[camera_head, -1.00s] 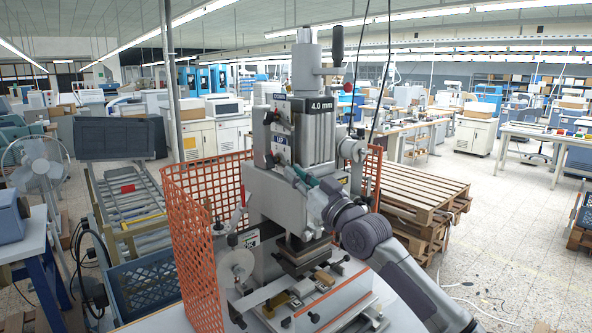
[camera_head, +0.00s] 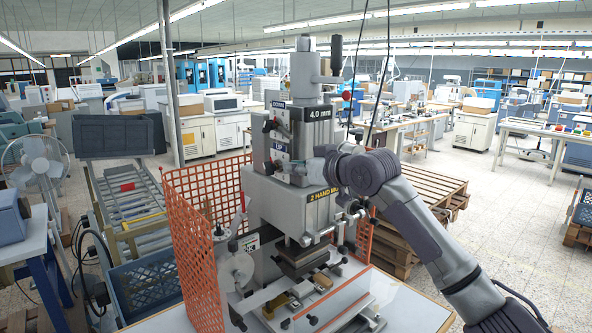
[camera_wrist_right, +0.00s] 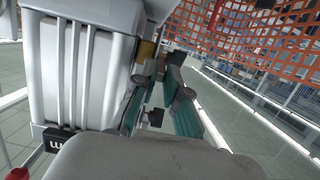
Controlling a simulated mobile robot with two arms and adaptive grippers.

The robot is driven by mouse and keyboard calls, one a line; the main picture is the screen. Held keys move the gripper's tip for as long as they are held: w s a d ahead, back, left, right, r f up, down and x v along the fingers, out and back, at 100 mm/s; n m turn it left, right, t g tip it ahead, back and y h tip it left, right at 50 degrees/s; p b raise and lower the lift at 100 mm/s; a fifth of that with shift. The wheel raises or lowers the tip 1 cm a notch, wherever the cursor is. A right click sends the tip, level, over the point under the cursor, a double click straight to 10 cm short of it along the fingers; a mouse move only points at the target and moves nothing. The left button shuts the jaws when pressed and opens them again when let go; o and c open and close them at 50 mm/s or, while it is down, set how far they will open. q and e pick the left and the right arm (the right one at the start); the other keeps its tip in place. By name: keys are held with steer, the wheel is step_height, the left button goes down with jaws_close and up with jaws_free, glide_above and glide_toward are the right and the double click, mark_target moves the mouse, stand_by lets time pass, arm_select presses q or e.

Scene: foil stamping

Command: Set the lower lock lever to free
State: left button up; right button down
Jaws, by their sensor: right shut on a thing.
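The foil stamping press has an upper lock lever (camera_head: 268,122) with a dark knob and a lower lock lever (camera_head: 269,161) below it, beside a small blue and white label. My right gripper (camera_head: 290,168) reaches across the press front from the right, with its fingertips at the lower lever. In the right wrist view the teal fingers of my right gripper (camera_wrist_right: 160,90) stand alongside the white press column and are closed on the lever. The gripped part is mostly hidden by the fingers. My left gripper is not in view.
The press head (camera_head: 295,205) lies just below my gripper. An orange mesh guard (camera_head: 195,245) stands around the press on the left and back. A pallet stack (camera_head: 430,190) stands behind on the right. Open floor lies to the right.

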stand_by(0.3)
steer(key=c, duration=1.5)
jaws_free()
steer(key=v, duration=1.2)
steer(key=shift+c, duration=0.2)
